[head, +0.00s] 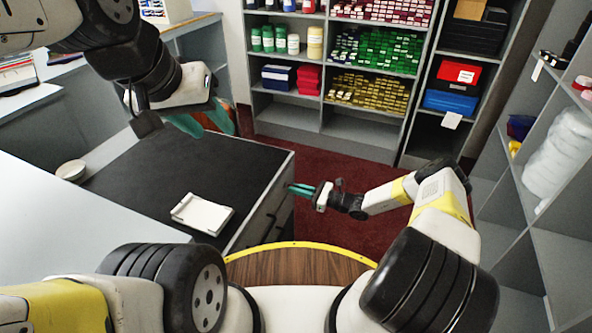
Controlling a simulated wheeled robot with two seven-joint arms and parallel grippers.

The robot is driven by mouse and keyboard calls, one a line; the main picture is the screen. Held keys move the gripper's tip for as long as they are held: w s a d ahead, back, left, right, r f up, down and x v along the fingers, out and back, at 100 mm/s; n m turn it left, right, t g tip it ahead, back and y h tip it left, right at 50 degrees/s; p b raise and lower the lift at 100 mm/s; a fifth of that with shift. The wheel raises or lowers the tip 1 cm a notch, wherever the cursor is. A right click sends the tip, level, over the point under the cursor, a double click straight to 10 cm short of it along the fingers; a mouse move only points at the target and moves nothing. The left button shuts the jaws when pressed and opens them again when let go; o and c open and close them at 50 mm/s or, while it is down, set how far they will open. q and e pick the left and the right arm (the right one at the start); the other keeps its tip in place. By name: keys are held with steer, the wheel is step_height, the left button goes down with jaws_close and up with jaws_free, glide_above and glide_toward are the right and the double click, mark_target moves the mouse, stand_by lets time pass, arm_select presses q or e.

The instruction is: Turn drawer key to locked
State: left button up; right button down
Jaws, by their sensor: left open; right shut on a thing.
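The grey drawer unit (273,204) with a black top stands left of centre, its drawer front facing right. My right gripper (292,188) reaches in from the right, level with the upper part of that front. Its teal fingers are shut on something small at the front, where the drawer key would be. The key itself is hidden by the fingers, so its angle cannot be told. My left gripper (200,120) is open, above the far part of the black top, away from the drawer front.
Shelves with colored boxes and jars (290,42) stand at the back. A grey rack (545,190) stands at right. Dark red floor is free between.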

steer(key=c, duration=1.5)
jaws_free()
steer(key=shift+c, duration=0.2)
steer(key=shift+d, duration=0.1)
steer(key=v, duration=0.7)
steer(key=shift+s+d, duration=0.15)
steer(key=shift+d, duration=0.15)
